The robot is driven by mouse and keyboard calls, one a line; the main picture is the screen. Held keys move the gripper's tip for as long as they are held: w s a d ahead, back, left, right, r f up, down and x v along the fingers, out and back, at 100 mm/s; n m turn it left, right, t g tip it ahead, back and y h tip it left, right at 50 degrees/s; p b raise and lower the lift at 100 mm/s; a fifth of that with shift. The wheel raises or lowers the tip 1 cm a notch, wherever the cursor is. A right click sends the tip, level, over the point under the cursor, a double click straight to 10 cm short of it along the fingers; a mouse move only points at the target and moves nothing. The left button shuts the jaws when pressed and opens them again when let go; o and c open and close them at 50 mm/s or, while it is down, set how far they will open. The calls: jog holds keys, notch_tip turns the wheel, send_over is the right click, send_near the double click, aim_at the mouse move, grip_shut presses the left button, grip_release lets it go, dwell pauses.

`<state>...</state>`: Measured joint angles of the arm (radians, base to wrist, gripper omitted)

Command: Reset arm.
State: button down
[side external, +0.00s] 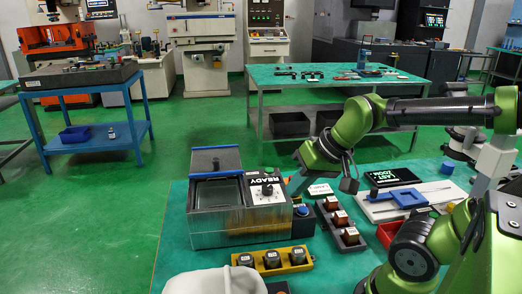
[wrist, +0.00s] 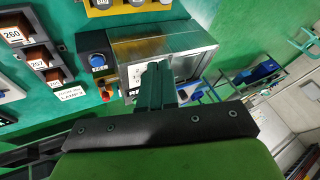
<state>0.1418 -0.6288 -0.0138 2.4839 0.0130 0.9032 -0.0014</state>
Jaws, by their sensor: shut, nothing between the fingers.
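My gripper (side external: 290,192) is shut and empty, raised above the green table just right of the metal machine box. In the wrist view its fingers (wrist: 157,70) are together, in front of the box and hiding part of its label panel. The metal box (side external: 208,228) has a window on top, a raised dark back panel and a front panel reading READY with a black knob (side external: 267,190). In the wrist view the box (wrist: 180,40) lies beyond the fingers. I cannot tell the exact gap between fingers and box.
A yellow holder (side external: 256,262) with grey round parts and a dark rack (side external: 335,232) with copper-coloured blocks stand near the box. A black display (side external: 392,178), a white board (side external: 375,212) with a blue piece and a red bin (side external: 388,236) are on the right. A white rounded object (side external: 210,282) is in front.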

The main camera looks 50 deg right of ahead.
jog(key=a+r+n, duration=0.1)
jog(key=s+a+r+n+t, duration=0.1)
jog(key=a, duration=0.1)
jog(key=shift+a+r+y, duration=0.1)
jog(key=shift+a+y, duration=0.2)
jog(key=shift+y, duration=0.1)
jog(key=c, duration=1.8)
grip_release()
